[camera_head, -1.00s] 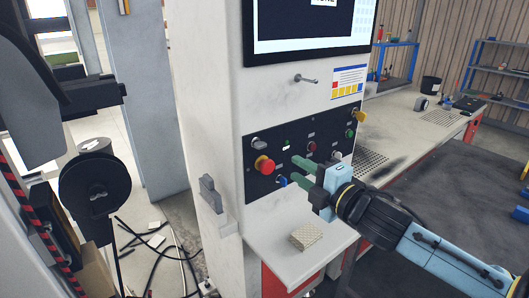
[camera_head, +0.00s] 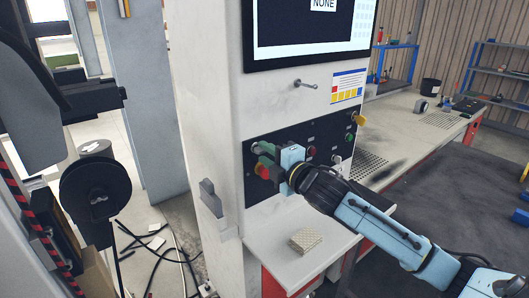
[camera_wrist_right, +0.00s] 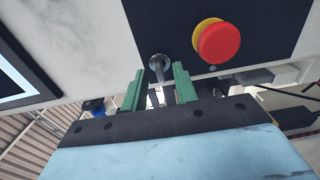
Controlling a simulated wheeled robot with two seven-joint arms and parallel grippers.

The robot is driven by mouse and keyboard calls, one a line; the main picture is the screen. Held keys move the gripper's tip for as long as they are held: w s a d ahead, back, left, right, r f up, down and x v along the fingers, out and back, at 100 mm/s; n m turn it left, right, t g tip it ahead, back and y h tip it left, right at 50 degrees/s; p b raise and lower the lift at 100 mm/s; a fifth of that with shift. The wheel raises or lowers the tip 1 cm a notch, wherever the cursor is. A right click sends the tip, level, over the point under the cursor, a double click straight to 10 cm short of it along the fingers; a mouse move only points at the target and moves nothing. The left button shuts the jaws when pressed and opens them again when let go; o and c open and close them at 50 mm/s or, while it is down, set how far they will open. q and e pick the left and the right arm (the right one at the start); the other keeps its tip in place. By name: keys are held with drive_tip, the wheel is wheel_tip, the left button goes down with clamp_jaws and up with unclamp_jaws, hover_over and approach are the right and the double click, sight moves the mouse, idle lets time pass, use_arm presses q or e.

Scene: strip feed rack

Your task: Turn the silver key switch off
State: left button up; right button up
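The silver key switch (camera_wrist_right: 159,62) sits on the dark control panel (camera_head: 322,131) on the white machine front. In the wrist view it shows between the two green fingertips of my right gripper (camera_wrist_right: 159,72), which are apart with a gap on either side of it. I cannot tell how far the fingers reach around the key. In the head view my right gripper (camera_head: 265,155) is at the left part of the panel and hides most of the switch. My left gripper is not in view.
A red emergency stop button with a yellow collar (camera_wrist_right: 217,42) is close beside the switch. A screen (camera_head: 310,30) hangs above the panel. A white shelf (camera_head: 280,238) with a small beige block (camera_head: 305,239) lies below. A grey handle (camera_head: 210,197) sticks out at the left.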

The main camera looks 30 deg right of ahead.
drive_tip(key=shift+w, duration=0.55)
clamp_jaws()
drive_tip(key=m+p, duration=0.4)
drive_tip(key=shift+r, duration=0.15)
drive_tip(key=m+p, duration=0.4)
drive_tip(key=m, duration=0.1)
drive_tip(key=shift+m, duration=0.4)
drive_tip(key=m+p, duration=0.3)
drive_tip(key=m, duration=0.1)
drive_tip(key=shift+m+p, duration=1.2)
drive_tip(key=shift+m, duration=0.8)
